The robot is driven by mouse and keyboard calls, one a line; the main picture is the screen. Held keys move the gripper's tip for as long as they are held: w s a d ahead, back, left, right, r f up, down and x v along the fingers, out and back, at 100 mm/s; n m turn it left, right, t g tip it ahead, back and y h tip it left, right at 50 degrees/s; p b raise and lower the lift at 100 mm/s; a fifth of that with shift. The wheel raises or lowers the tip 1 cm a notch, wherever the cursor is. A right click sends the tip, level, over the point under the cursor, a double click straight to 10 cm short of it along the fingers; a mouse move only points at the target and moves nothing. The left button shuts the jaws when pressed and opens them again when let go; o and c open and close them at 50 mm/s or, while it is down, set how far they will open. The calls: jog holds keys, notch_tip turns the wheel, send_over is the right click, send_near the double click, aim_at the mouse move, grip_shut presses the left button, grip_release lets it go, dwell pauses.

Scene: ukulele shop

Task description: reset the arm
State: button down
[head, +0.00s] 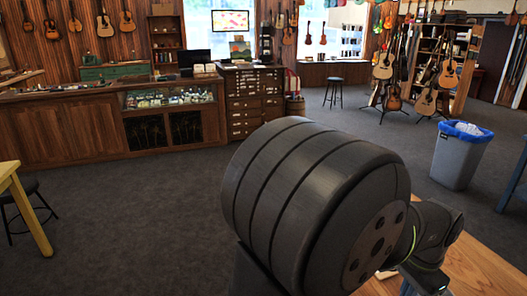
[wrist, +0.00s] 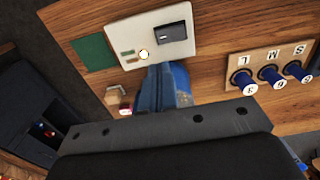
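My gripper (wrist: 165,70) shows in the wrist view as two blue fingers beyond a dark bar. The fingers look together, with nothing seen between them. They are over the wooden table (wrist: 215,80), close to the lower edge of a white panel (wrist: 165,22). I cannot judge their height above it. In the head view a large dark cylinder, part of my arm, fills the lower middle, and the fingers cannot be made out there.
Several blue pegs (wrist: 270,77) stand on a lettered board at the right. A green square (wrist: 94,52) and a small wooden block (wrist: 117,94) lie left. A dark tray (wrist: 28,105) holds small items. A blue-lined bin (head: 458,157) stands on the floor beyond the table (head: 485,268).

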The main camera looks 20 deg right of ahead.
jog(key=s+d+r+n, duration=0.3)
jog(key=d, duration=0.4)
jog(key=s+d+r+n, duration=0.3)
jog(key=s+d, duration=0.1)
jog(key=d, duration=0.2)
jog(key=shift+s+d+r, duration=0.2)
jog(key=shift+d+r, duration=0.1)
jog(key=shift+d, duration=0.1)
jog(key=w+a+f+m, duration=0.2)
jog(key=a+f, duration=0.1)
jog(key=a, duration=0.1)
jog(key=w+a+f+m, duration=0.2)
jog(key=w+a+f, duration=0.1)
jog(key=a, duration=0.2)
jog(key=w+a+f+m, duration=0.2)
jog(key=a+f, duration=0.1)
jog(key=a, duration=0.2)
jog(key=shift+w+a+f, duration=0.1)
jog(key=shift+w+f, duration=0.1)
jog(key=shift+w, duration=0.05)
jog(key=shift+f, duration=0.6)
